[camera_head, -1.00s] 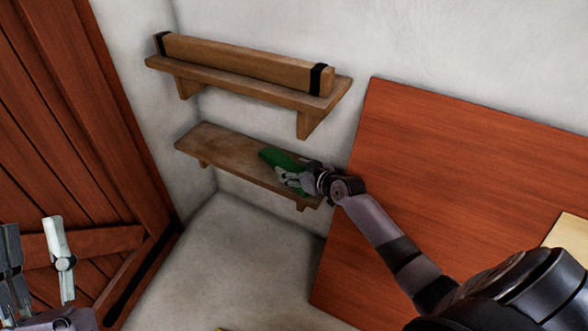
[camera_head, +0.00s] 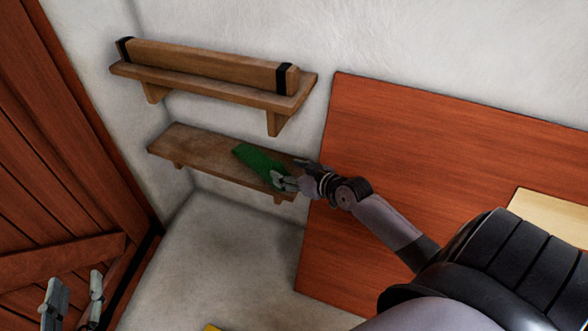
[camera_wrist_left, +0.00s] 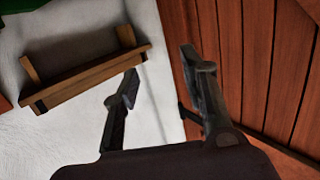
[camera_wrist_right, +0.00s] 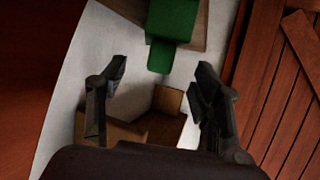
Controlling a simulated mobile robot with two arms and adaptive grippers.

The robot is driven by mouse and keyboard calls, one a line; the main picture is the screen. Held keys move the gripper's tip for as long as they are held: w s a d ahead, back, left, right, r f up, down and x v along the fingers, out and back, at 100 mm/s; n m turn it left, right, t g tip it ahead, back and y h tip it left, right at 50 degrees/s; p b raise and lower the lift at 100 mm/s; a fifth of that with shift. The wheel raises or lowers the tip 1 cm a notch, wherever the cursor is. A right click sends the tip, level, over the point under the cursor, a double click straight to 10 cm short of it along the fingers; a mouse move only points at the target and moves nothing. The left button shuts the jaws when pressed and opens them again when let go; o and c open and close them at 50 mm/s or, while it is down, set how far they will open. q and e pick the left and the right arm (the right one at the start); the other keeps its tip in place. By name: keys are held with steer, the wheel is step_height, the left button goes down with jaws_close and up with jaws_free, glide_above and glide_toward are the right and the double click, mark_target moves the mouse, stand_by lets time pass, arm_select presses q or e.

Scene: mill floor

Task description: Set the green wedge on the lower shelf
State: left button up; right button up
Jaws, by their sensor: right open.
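The green wedge (camera_head: 258,163) lies on the lower shelf (camera_head: 195,146), towards its right end. It also shows at the top of the right wrist view (camera_wrist_right: 173,22), against the brown shelf board. My right gripper (camera_head: 288,178) is at the wedge's near right end. In the right wrist view its fingers (camera_wrist_right: 160,78) are spread with nothing between them, and the wedge is beyond the fingertips. My left gripper (camera_head: 72,290) is low at the left of the head view, far from the shelf. Its fingers (camera_wrist_left: 160,75) are apart and empty.
The upper shelf (camera_head: 200,86) holds a long wooden beam (camera_head: 205,64) with black bands. A red-brown wooden panel (camera_head: 400,150) is right of the shelves, and a plank door (camera_head: 60,140) is at the left. A yellow thing (camera_head: 212,327) shows at the bottom edge.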

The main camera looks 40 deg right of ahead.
steer(key=shift+v, duration=0.75)
steer(key=shift+s+a, duration=0.25)
steer(key=shift+a, duration=0.05)
steer(key=s+a+r+n+y, duration=0.1)
steer(key=s+a+r, duration=0.15)
steer(key=a, duration=0.55)
steer(key=s+a+r+n+y, duration=0.1)
steer(key=s+a, duration=0.3)
steer(key=a, duration=0.4)
arm_select(q)
steer(key=shift+s+a+f+g, duration=0.2)
steer(key=shift+f+g, duration=0.15)
steer(key=shift+f, duration=0.3)
steer(key=shift+s+a+f+g, duration=0.1)
steer(key=shift+s+f+g, duration=0.1)
steer(key=shift+f+g, duration=0.3)
arm_select(e)
steer(key=s+a+r+m+t, duration=0.1)
steer(key=s+a+r, duration=0.3)
steer(key=r, duration=0.4)
steer(key=shift+a+h, duration=0.3)
steer(key=shift+a, duration=0.3)
arm_select(q)
steer(key=shift+f, duration=0.1)
arm_select(e)
steer(key=shift+r, duration=0.1)
